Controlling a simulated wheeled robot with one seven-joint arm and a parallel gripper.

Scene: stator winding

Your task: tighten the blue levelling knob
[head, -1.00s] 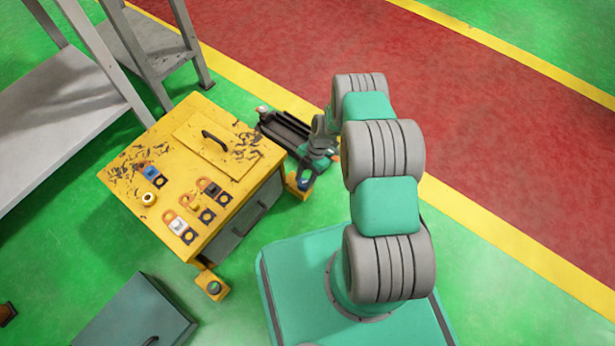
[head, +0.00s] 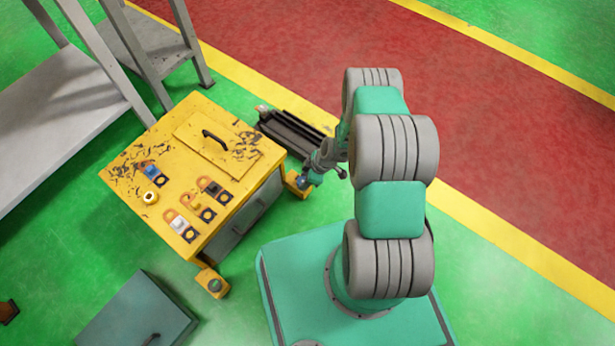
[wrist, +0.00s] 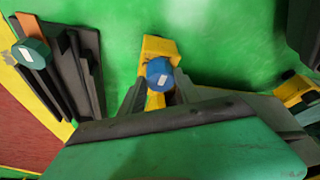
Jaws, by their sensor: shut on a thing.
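The blue levelling knob (wrist: 160,73) sits on a yellow foot bracket (wrist: 158,46) in the wrist view, with a small white mark on its top. My gripper (wrist: 160,88) is shut on the knob, with one dark finger on each side of it. In the head view the knob (head: 302,182) shows as a small blue spot at the yellow cabinet's right corner foot. My gripper (head: 309,179) is there, partly hidden by my wrist. The yellow cabinet (head: 166,137) carries several switches and a black handle on its top.
A dark rail-like part (head: 288,132) lies on the floor behind the gripper, close to my wrist. Another foot with a knob (head: 213,283) stands at the cabinet's front corner. A grey-green box (head: 135,315) is at lower left, and a grey table (head: 60,110) is at upper left.

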